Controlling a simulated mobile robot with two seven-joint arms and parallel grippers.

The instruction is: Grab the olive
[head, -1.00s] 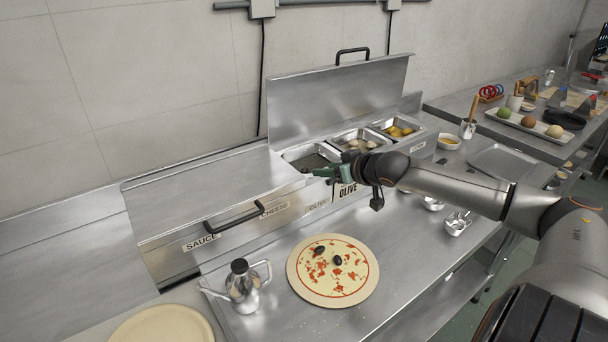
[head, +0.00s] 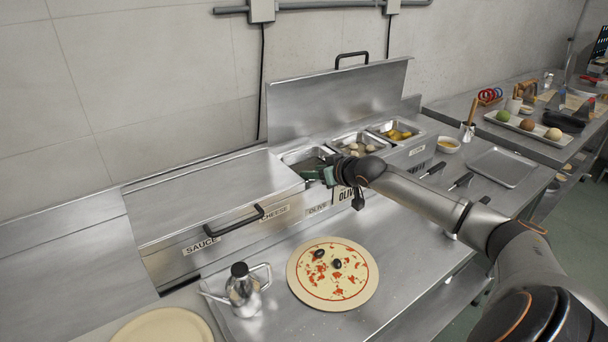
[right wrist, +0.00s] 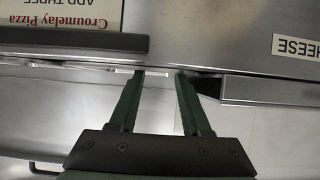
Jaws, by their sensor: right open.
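Two dark olives lie on the pizza (head: 333,274): one olive (head: 319,253) near its top and another olive (head: 337,264) near its middle. The open steel bin (head: 296,156) behind the OLIVE labels looks grey inside, and I cannot make out any olive in it. My right gripper (head: 306,174) is at the front edge of this bin, partly covering it. In the right wrist view the right gripper (right wrist: 160,76) has its green fingers apart with nothing between them, and no olive shows there. My left gripper is not in view.
A raised lid (head: 335,101) stands behind the open bins. A closed lid (head: 215,194) with a black handle (head: 235,220) lies left of the gripper. A metal oil can (head: 242,290) stands left of the pizza. The counter right of the pizza is mostly clear.

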